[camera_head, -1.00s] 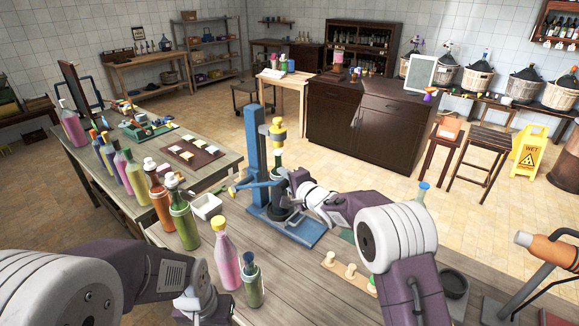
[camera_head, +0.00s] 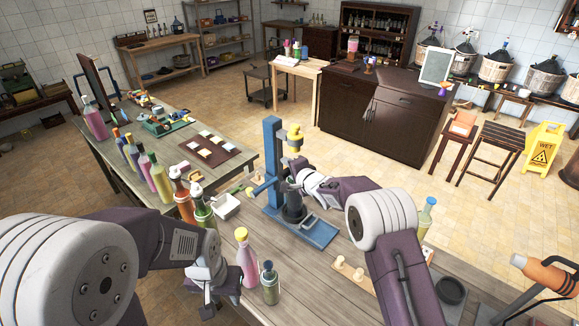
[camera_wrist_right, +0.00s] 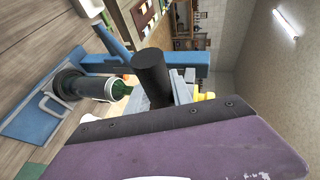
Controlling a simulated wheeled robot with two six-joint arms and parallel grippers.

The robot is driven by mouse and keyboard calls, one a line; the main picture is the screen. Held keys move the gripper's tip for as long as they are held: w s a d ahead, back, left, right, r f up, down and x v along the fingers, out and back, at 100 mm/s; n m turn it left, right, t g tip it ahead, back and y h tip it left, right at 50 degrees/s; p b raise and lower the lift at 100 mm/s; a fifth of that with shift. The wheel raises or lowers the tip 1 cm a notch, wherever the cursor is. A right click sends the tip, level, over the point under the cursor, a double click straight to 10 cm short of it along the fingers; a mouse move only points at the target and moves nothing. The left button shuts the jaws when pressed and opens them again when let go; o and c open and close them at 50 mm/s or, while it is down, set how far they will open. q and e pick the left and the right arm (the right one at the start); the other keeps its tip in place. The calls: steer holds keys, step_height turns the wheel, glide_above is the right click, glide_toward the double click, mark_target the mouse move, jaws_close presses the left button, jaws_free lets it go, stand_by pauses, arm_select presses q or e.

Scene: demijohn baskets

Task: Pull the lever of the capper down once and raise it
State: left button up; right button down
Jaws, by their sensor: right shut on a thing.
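My right gripper (camera_head: 300,178) is beside the column, below the head, and hides part of the capper. In the right wrist view, the lever's black grip (camera_wrist_right: 152,75) is at the jaws, which are shut on it. My left gripper (camera_head: 222,287) hangs low beside the pink bottle (camera_head: 247,262); its fingers are unclear.
A small green bottle (camera_head: 270,287) stands by the pink one. Several bottles and a white tray (camera_head: 226,207) are left of the capper. Wooden pegs (camera_head: 348,270) stand to its front right. A blue-capped bottle (camera_head: 425,218) is behind my right arm.

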steer(key=shift+s+a, duration=0.1)
steer(key=shift+a, duration=0.1)
steer(key=c, duration=1.2)
jaws_free()
arm_select(q)
steer(key=shift+a, duration=0.3)
arm_select(e)
steer(key=shift+a, duration=0.2)
arm_select(q)
steer(key=shift+d, duration=0.1)
arm_select(e)
steer(key=shift+d, duration=0.1)
arm_select(q)
steer(key=shift+f, duration=0.1)
step_height(320, 180, down, 4)
steer(key=b, duration=0.4)
arm_select(e)
steer(key=v, duration=0.9)
